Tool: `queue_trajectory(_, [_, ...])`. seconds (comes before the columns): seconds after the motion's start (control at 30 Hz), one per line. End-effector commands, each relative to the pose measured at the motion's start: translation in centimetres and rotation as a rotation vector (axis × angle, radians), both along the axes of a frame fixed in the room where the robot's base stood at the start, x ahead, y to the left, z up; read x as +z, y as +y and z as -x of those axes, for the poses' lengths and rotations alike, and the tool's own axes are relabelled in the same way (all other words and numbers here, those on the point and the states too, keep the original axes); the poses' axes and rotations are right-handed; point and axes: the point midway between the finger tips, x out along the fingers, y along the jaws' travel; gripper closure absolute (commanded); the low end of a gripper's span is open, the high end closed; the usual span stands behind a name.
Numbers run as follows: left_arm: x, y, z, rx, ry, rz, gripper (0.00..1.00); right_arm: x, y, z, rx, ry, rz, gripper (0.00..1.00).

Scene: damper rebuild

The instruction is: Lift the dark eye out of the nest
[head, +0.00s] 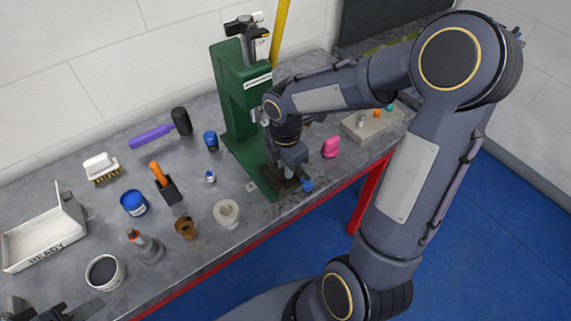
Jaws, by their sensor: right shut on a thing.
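My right gripper (291,177) reaches down from the right to the base of the green press (240,95). It is shut on the dark eye, which is mostly hidden by the fingers and the wrist. The nest at the press base is also hidden behind the gripper, so I cannot tell whether the eye still touches it. Part of my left gripper (60,311) shows at the bottom left corner, cut off by the frame and away from the press. I cannot tell its opening.
A white READY tray (42,243), a blue jar (133,203), a white ring-shaped part (227,213) and a brown cup (186,228) stand left of the press. A pink piece (331,147) and a grey block (357,130) stand right. The red-edged bench front is close to the gripper.

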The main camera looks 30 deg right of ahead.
Motion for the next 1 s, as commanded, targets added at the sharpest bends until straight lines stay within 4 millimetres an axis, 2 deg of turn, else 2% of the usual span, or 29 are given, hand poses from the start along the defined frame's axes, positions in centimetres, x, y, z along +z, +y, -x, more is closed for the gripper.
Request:
queue_trajectory(0.27, [0.2, 0.0, 0.0, 0.0, 0.0, 0.0, 0.64, 0.3, 0.0, 0.0, 0.0, -0.001, 0.0, 1.0])
queue_trajectory(0.8, [2.2, 0.0, 0.0, 0.0, 0.0, 0.0, 0.64, 2.4, 0.0, 0.0, 0.0, -0.001, 0.0, 1.0])
queue_trajectory(1.0, [2.2, 0.0, 0.0, 0.0, 0.0, 0.0, 0.64, 2.4, 0.0, 0.0, 0.0, -0.001, 0.0, 1.0])
